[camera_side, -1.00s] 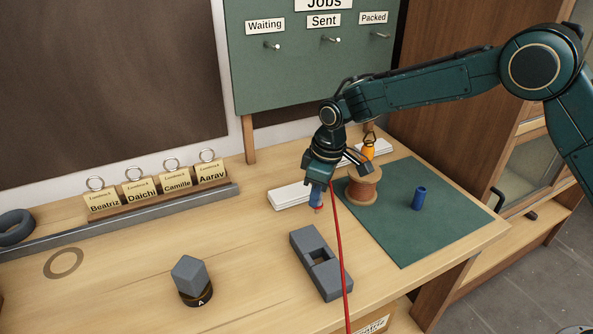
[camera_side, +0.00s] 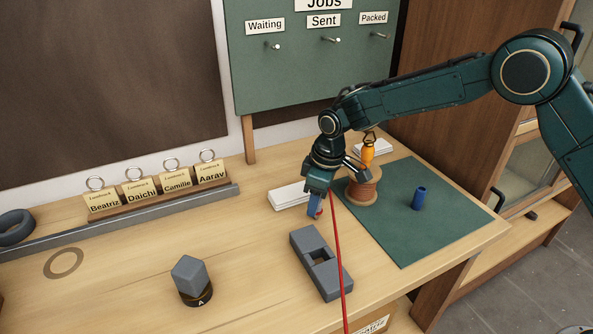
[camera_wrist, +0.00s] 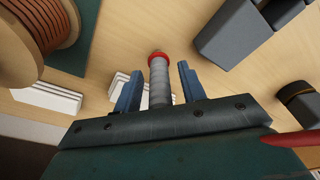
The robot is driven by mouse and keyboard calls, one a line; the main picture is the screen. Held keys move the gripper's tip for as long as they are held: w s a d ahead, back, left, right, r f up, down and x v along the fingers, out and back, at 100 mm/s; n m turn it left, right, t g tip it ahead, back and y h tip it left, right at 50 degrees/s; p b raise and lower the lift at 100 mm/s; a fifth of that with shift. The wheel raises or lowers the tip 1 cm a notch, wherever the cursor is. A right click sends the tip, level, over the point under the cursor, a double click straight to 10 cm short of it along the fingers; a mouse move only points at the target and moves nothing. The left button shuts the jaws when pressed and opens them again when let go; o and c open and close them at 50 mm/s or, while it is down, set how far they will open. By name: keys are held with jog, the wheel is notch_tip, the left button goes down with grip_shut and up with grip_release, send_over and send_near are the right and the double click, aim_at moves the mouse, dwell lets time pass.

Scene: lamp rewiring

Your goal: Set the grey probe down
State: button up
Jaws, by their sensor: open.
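The grey probe (camera_wrist: 160,85), a grey cylinder with a red collar near its far end, is between the two blue fingers of my gripper (camera_wrist: 158,85) in the wrist view. The fingers are open, with a gap on each side of the probe. In the side view my gripper (camera_side: 315,206) is low over the bench behind the grey block with a square opening (camera_side: 320,262).
A red cable (camera_side: 337,250) runs past the block to the front edge. A copper-wire spool (camera_side: 363,186) and a blue cylinder (camera_side: 419,197) stand on the green mat (camera_side: 410,235). White slabs (camera_side: 288,196) lie behind my gripper.

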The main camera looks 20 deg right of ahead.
notch_tip(320, 180, up, 12)
jog(key=s+d, duration=0.1)
jog(key=shift+d, duration=0.15)
dwell(0.6)
jog(key=shift+s+r, duration=0.1)
jog(key=shift+r, duration=0.05)
dwell(0.3)
jog(key=s+d+r+m+t, duration=0.1)
jog(key=s+d+r+m, duration=0.1)
jog(key=s+d+r, duration=0.5)
jog(key=s+d+r+m+t, duration=0.1)
jog(key=s+d+r+m, duration=0.1)
jog(key=s+d+r, duration=0.55)
jog(key=s+d+f+m+t, duration=0.1)
jog(key=s+d+f+m, duration=0.1)
jog(key=s, duration=0.8)
jog(key=s+d+f+m+t+h, duration=0.1)
jog(key=s+d+f+m, duration=0.1)
jog(key=s, duration=0.8)
jog(key=shift+s+d+f+m, duration=0.2)
jog(key=shift+s+f+m, duration=0.1)
jog(key=shift+f+m, duration=0.2)
